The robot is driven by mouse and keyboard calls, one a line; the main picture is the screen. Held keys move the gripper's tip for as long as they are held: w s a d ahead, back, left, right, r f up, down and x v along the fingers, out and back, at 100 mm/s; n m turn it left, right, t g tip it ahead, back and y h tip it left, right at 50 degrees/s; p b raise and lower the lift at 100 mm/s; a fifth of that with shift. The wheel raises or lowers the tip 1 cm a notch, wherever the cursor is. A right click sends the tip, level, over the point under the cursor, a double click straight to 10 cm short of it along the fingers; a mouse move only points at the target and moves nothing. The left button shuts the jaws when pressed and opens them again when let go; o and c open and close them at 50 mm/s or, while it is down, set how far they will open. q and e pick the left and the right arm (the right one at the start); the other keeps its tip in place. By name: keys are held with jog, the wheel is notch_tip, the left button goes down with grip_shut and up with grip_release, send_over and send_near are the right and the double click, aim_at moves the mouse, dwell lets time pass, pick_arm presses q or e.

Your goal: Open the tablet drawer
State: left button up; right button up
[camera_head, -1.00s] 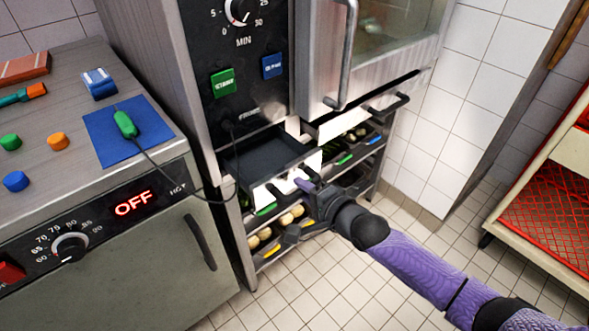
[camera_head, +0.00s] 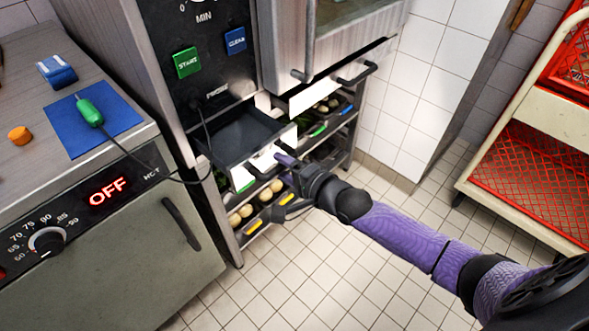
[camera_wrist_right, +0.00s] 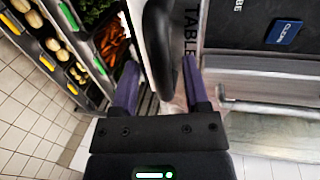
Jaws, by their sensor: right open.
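The tablet drawer (camera_head: 248,133) stands out from the dark control panel, with its dark, empty-looking tray showing. Its pale front faces my right gripper (camera_head: 288,163). In the right wrist view, my right gripper (camera_wrist_right: 160,88) is open, with one purple finger on each side of the black curved handle (camera_wrist_right: 158,38). Whether the fingers touch the handle I cannot tell. Part of a label reading "TABLE" (camera_wrist_right: 190,35) shows beside the handle. My left gripper is not in view.
Below the drawer is a rack with bins of potatoes (camera_head: 270,190) and other vegetables. A green probe (camera_head: 90,112) on a blue mat trails a cable past the drawer's left side. A red-shelved cart (camera_head: 525,180) stands right. The tiled floor between is clear.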

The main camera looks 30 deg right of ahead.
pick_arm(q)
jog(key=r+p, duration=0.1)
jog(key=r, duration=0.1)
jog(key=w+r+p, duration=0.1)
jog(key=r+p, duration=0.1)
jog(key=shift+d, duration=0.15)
pick_arm(e)
jog(key=v, duration=0.9)
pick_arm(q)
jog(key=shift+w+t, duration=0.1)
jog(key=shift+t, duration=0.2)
pick_arm(e)
jog(key=s+d+f+n+g+h, duration=0.2)
jog(key=s+f+n+g+h, duration=0.15)
jog(key=s+f, duration=0.7)
jog(key=s+d+f+n+g+h, duration=0.25)
jog(key=s+f+n+g, duration=0.35)
jog(key=f, duration=0.7)
jog(key=s+a+f+n+g, duration=0.2)
jog(key=s+f+n, duration=0.1)
jog(key=s, duration=0.8)
jog(key=s+a+f+n+g, duration=0.2)
jog(key=s+f+n+g, duration=0.1)
jog(key=s, duration=0.8)
jog(key=shift+s+f+n+g, duration=0.2)
jog(key=shift+f+n+g, duration=0.15)
jog(key=shift+n, duration=0.3)
